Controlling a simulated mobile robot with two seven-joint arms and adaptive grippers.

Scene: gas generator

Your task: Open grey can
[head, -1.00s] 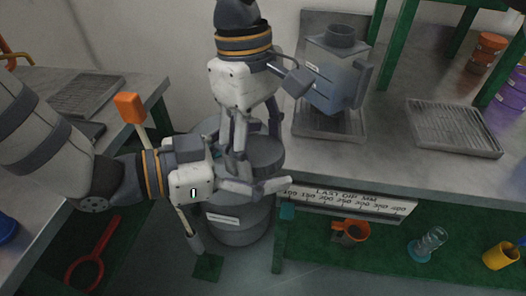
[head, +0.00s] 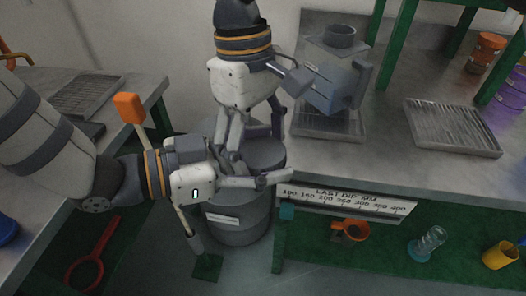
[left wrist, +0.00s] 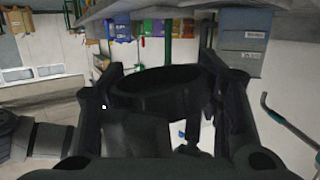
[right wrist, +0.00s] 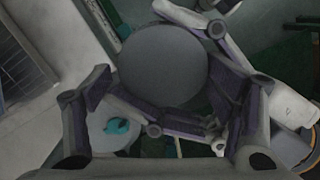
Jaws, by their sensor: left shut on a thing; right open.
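The grey can (head: 238,222) is a large drum with a white label, standing upright on the floor between the benches. A grey round-topped piece (head: 266,152) shows above it; I cannot tell whether it is seated on the can. It appears as a grey disc in the right wrist view (right wrist: 163,66) and as a dark cylinder in the left wrist view (left wrist: 155,95). My left gripper (head: 262,174) comes in from the left and is shut on this round piece. My right gripper (head: 256,140) is open above it, fingers pointing down. The grippers hide part of the can.
A blue-grey jug (head: 335,78) stands on a grate on the right bench, close beside my right gripper. An orange-headed tool (head: 130,107) stands upright left of the can.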

